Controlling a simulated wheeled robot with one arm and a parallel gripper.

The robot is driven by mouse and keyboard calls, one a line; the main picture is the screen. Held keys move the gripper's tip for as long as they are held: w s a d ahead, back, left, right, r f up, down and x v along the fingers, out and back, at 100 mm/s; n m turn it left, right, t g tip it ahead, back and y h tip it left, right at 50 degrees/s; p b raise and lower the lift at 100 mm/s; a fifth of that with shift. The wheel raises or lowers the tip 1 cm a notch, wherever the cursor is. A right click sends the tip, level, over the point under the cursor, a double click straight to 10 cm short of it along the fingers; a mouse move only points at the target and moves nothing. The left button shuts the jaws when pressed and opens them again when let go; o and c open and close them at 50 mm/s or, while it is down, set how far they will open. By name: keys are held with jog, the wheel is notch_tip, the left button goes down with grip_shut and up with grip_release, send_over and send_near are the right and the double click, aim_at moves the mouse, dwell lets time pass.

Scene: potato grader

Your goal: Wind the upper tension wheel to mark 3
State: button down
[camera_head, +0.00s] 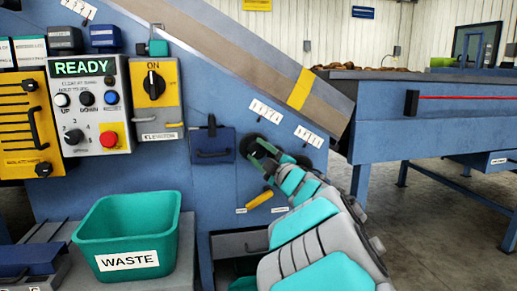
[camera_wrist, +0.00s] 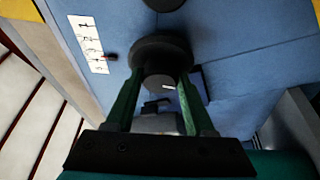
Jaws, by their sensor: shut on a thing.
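The upper tension wheel (camera_head: 249,146), dark and round, is on the blue machine side below a white scale plate (camera_head: 266,112). My gripper (camera_head: 267,154) is at this wheel, its green fingers shut on it. In the wrist view the fingers (camera_wrist: 160,82) lie on both sides of the wheel's round dark hub (camera_wrist: 160,55). A second dark wheel (camera_wrist: 165,3) is cut off at the top edge.
A second scale plate (camera_head: 308,136) is up and right of my gripper. A yellow handle (camera_head: 259,200) is just below it. A blue box (camera_head: 210,144) with a handle is to the left. A green WASTE bin (camera_head: 128,228) stands lower left. Open floor lies at the right.

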jog(key=n+g+p, duration=0.1)
jog(key=n, duration=0.1)
jog(key=n+g+p, duration=0.1)
jog(key=n, duration=0.1)
jog(key=shift+d+r+n, duration=0.1)
jog(key=shift+r+n, duration=0.1)
jog(key=shift+n, duration=0.2)
jog(key=shift+n+g+h+p, duration=0.4)
jog(key=shift+n+h+p, duration=0.3)
jog(key=shift+n, duration=0.8)
jog(key=shift+f, duration=0.1)
jog(key=shift+c, duration=1.3)
grip_release()
jog(key=v, duration=0.7)
jog(key=shift+s+d, duration=0.2)
jog(key=shift+s, duration=0.1)
